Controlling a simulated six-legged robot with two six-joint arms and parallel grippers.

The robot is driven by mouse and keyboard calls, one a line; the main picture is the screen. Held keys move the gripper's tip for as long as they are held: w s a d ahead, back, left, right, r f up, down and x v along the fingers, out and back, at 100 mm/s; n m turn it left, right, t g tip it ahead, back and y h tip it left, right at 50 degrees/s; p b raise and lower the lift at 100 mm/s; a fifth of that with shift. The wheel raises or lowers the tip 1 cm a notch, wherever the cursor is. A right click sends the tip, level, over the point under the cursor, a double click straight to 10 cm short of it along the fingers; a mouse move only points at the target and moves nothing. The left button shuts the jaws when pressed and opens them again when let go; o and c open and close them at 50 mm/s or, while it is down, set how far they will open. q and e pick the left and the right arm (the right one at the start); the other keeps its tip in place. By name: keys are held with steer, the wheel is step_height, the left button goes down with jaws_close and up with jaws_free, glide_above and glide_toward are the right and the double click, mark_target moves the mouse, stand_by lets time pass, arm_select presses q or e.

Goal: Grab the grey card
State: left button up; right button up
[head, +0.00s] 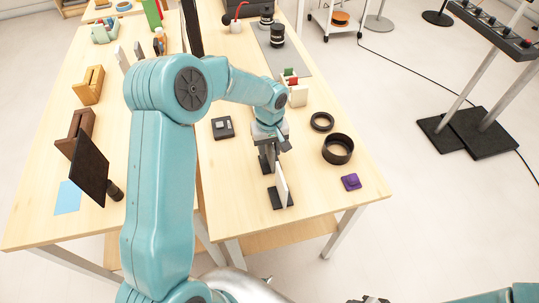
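My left gripper (272,148) points down over the front part of the right-hand table, beside a pale upright card (281,182) in a black stand (283,201). The card's face is seen at a steep angle and looks white to light grey. Dark and grey parts lie close under the gripper, just behind the pale card. I cannot tell whether the fingers have anything between them, or which card is the grey one. My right arm (510,293) shows only at the bottom right edge, and its fingers cannot be made out.
Right of the gripper lie two black rings (338,149) and a purple block (351,182). A small black box (222,128) lies to the left. A cream holder (297,92) with coloured items stands behind. The left table holds a dark panel (90,168) and wooden blocks.

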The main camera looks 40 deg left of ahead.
arm_select(q)
steer(key=shift+w+a+f+b, duration=0.1)
steer(key=shift+w+f+b, duration=0.05)
steer(key=shift+f+b, duration=0.25)
steer(key=shift+r, duration=0.15)
stand_by(0.4)
jaws_close()
